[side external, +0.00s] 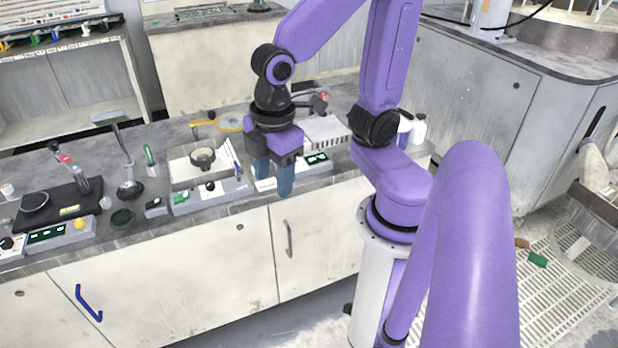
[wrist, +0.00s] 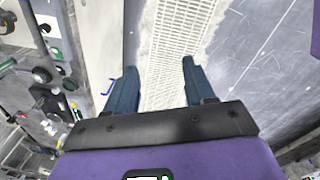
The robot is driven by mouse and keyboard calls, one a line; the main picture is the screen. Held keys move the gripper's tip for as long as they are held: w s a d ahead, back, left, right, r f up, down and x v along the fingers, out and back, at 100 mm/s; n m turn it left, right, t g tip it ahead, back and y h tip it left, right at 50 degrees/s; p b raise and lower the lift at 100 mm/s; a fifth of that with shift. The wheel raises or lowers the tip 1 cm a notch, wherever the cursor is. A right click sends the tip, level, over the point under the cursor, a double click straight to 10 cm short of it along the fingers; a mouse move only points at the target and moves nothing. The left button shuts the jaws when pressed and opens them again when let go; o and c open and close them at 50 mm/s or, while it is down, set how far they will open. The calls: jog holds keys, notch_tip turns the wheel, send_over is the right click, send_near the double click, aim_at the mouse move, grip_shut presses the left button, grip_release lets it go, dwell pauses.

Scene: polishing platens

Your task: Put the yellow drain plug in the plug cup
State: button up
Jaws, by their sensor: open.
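A small yellow knob-like piece (side external: 78,222), which looks like the yellow drain plug, sits by the grey control box at the left end of the bench. A dark green round cup (side external: 122,218) stands just right of it and may be the plug cup; I cannot tell for sure. My gripper (side external: 272,176) is open and empty, well to the right of both, near the bench's front edge. In the wrist view its blue fingers (wrist: 160,68) are spread apart with nothing between them. I cannot pick out plug or cup there.
A tray with a dark ring (side external: 203,158) lies left of my gripper. A black bowl (side external: 131,188), a green-handled tool (side external: 150,160) and a black platen (side external: 38,202) crowd the bench. White bottles (side external: 418,130) stand right. The wrist view shows floor grating (wrist: 178,40).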

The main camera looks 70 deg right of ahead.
jog(key=s+d, duration=0.1)
jog(key=s, duration=0.5)
jog(key=shift+s+f+m+g, duration=0.2)
jog(key=shift+m+g, duration=0.1)
jog(key=shift+m, duration=0.1)
